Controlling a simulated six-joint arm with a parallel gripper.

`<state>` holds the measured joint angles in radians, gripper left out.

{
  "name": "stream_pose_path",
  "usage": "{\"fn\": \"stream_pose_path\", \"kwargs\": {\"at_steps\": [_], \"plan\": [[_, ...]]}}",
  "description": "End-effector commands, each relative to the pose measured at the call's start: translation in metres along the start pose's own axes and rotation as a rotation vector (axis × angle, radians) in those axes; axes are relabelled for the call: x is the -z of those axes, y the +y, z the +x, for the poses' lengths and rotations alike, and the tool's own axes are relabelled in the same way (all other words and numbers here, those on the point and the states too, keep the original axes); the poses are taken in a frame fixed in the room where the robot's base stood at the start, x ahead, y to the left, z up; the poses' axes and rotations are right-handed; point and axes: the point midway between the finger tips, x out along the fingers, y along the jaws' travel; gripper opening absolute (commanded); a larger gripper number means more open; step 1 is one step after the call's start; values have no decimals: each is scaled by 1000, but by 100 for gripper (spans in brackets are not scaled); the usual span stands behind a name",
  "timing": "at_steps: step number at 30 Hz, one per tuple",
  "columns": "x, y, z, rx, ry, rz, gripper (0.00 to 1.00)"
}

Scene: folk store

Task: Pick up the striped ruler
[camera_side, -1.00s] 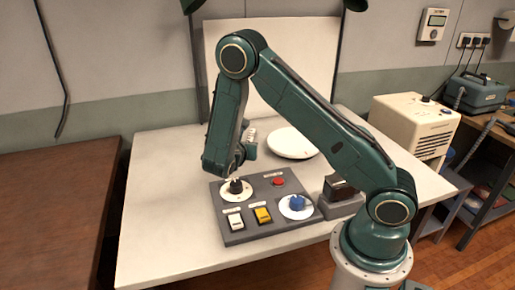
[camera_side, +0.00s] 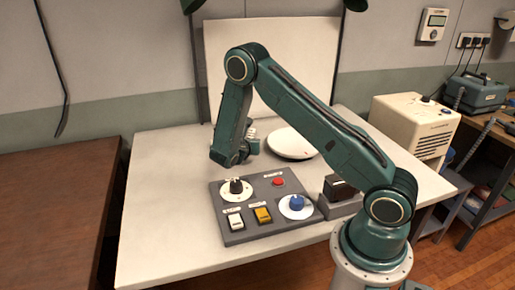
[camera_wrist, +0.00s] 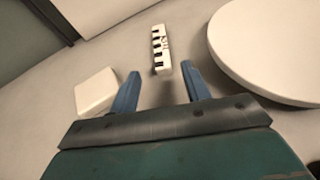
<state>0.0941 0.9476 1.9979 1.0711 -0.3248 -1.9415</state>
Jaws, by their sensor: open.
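The striped ruler (camera_wrist: 160,49) shows in the wrist view as a short white bar with black marks. It lies on the pale table ahead of my gripper (camera_wrist: 157,82), roughly in line with the gap between the two blue fingers. The fingers are apart and nothing is between them. The ruler's near end is close to the fingertip line in the picture; I cannot tell the height between them. In the side view my gripper (camera_side: 232,160) hangs low behind the control panel, its fingers hard to make out. I cannot make out the ruler there.
A white round plate (camera_wrist: 275,45) lies right of the ruler, and a small white block (camera_wrist: 97,91) lies left. In the side view the plate (camera_side: 291,143) is right of my gripper. A grey control panel (camera_side: 266,228) with knobs and switches stands in front.

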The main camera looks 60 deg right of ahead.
Motion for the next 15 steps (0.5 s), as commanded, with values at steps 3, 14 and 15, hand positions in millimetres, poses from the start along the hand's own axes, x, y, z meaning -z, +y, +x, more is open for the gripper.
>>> {"fn": "stream_pose_path", "kwargs": {"at_steps": [3,14,15], "plan": [[0,0,5,1,0,1,47],[-1,-2,16,2,-1,1,47],[-1,-2,20,3,-1,2,47]]}}
